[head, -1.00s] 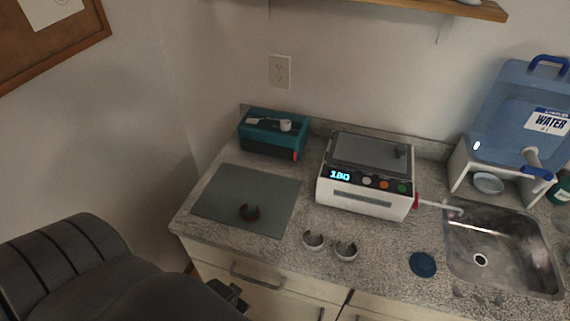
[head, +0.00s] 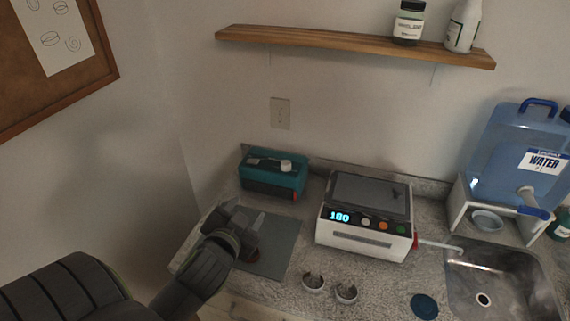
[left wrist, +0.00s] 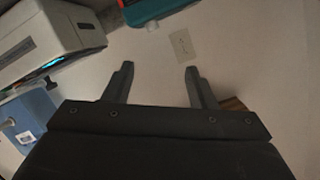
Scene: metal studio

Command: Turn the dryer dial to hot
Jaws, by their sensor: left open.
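A teal box (head: 271,177) with a white round knob (head: 286,165) and a dark slot on top stands at the back left of the counter. A white machine (head: 362,234) with a lit 180 display, coloured round buttons and a grey lid stands right of it. I cannot tell which is named the dryer; no hot mark is readable. My left gripper (head: 247,211) is open and empty above the grey mat, in front of the teal box and apart from it. In the left wrist view its fingers (left wrist: 159,68) are spread, with the teal box (left wrist: 145,8) beyond. My right gripper is not in view.
The grey mat (head: 281,243) carries a dark red ring, partly hidden by my gripper. A sink (head: 497,280) and water container (head: 515,148) are right. A wooden shelf (head: 350,42) hangs above.

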